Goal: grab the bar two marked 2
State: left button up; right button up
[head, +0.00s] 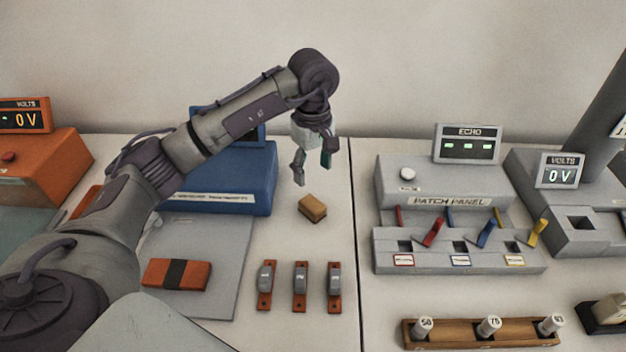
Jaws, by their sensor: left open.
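Three small orange-brown bars with grey grips stand in a row on the white table: a left bar (266,286), a middle bar (300,287) and a right bar (334,288). Their marks are too small to read surely; the middle one looks like a 2. My left gripper (312,170) hangs open and empty, fingers down, above the back of the table, behind the bars and apart from them. My right gripper is out of view.
A tan block (312,208) lies between my left gripper and the bars. A blue box (235,180) stands behind my arm. An orange block with a dark band (178,274) lies on a grey mat (228,255). A patch panel (450,260) and a wooden rack (455,333) stand right.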

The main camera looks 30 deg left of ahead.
aim_at(299, 303)
jog(key=k+l, duration=0.5)
jog(key=k, duration=0.2)
jog(key=k+l, duration=0.5)
jog(key=k, duration=0.15)
